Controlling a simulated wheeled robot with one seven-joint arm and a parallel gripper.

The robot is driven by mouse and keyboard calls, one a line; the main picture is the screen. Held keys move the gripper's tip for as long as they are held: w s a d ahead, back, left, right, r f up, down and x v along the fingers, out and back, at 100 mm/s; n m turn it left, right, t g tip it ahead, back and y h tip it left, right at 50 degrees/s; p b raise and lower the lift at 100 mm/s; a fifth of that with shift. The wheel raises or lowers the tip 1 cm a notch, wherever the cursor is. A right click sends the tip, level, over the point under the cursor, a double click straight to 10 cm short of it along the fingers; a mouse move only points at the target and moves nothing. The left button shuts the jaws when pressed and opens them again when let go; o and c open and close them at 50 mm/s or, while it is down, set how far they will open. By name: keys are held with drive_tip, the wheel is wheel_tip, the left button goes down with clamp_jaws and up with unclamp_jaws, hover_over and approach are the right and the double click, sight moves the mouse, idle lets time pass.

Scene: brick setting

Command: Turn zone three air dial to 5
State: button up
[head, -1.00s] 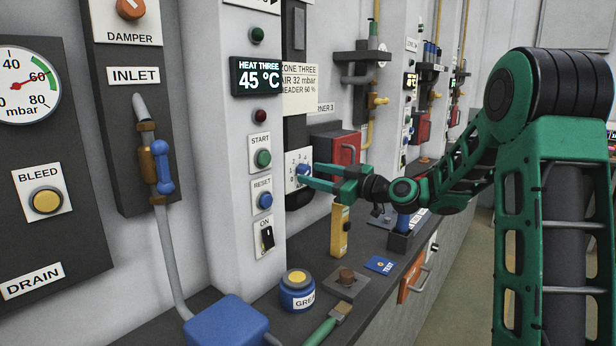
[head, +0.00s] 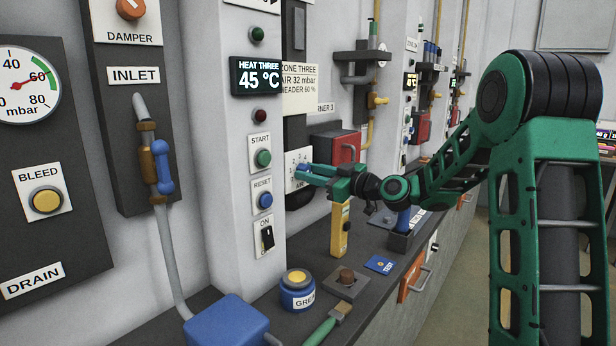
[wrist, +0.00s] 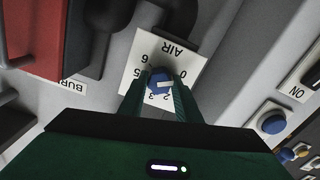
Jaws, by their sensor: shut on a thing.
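The zone three air dial is a blue knob (wrist: 159,81) on a white number plate (wrist: 180,62) marked AIR, upside down in the wrist view. Its pale pointer mark shows on the knob's face, but I cannot tell for certain which number it points to. Digits 0, 2, 3, 5 and 6 are readable around it; others are hidden by the fingers. My gripper (wrist: 160,86) is shut on the knob, one green finger on each side. In the head view my gripper (head: 303,173) reaches the dial plate (head: 291,178) from the right, hiding part of it.
The zone three sign (head: 300,90) hangs above the dial. A red box (head: 345,147) is right of it. The START, RESET (head: 264,199) and ON controls are on the pillar to the left. A yellow tool (head: 340,230) stands on the bench below my gripper.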

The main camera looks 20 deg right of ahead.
drive_tip(key=n, duration=3.2)
drive_tip(key=shift+s+f, duration=0.1)
drive_tip(key=shift+f, duration=0.2)
idle(0.5)
idle(0.3)
